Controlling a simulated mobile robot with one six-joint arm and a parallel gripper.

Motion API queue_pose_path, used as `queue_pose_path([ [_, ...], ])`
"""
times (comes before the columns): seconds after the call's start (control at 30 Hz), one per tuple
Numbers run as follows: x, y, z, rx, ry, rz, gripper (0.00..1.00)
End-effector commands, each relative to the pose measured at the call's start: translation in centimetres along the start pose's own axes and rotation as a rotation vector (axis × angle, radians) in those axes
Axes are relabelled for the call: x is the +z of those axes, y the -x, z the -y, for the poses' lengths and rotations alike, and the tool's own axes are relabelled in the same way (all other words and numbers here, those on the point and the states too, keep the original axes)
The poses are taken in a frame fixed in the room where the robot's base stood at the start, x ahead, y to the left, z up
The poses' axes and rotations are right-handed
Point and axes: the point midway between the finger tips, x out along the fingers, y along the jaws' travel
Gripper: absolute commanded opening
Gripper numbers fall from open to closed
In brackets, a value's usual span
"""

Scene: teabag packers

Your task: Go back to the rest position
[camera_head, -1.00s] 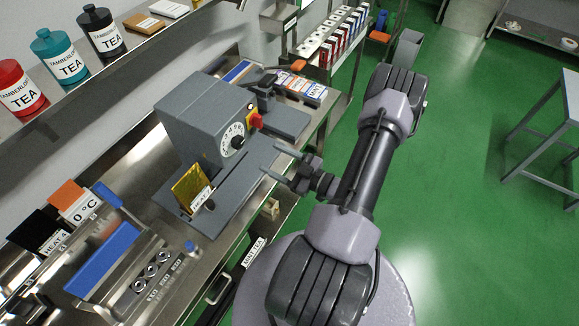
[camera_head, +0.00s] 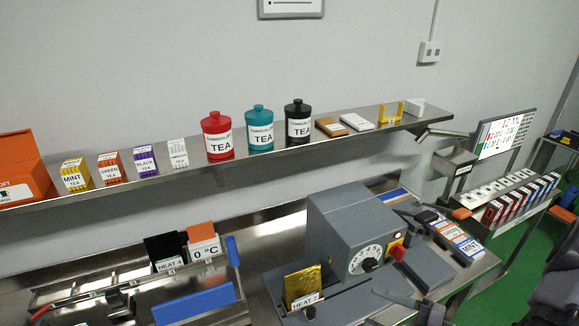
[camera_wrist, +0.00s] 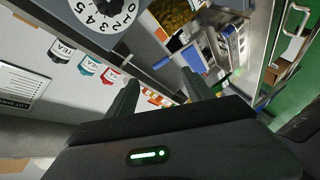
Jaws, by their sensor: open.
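My gripper (camera_head: 392,297) shows at the bottom edge of the head view, in front of the grey dial machine (camera_head: 345,228). Its jaws are open and nothing shows between them. In the wrist view the two dark fingers of my gripper (camera_wrist: 160,92) stand apart, with the machine's dial (camera_wrist: 98,12) at the upper left. A gold packet (camera_head: 303,283) stands at the machine's front left, behind a small HEAT label. Most of my arm is cut off by the lower right of the head view.
A steel shelf (camera_head: 290,160) with red, teal and black tea canisters and several tea boxes runs above the bench. Flat tea packs (camera_head: 455,238) lie right of the machine. A rack of small boxes (camera_head: 515,200) stands at the right, near green floor.

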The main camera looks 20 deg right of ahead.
Motion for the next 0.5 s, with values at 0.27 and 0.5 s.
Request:
queue_pose_path([
  [0.27, -12.4, -8.9, 9.7, -0.584, 1.943, -0.961, 0.60],
  [0.5, -16.9, -9.1, 13.2, 0.252, -2.115, 1.189, 0.60],
])
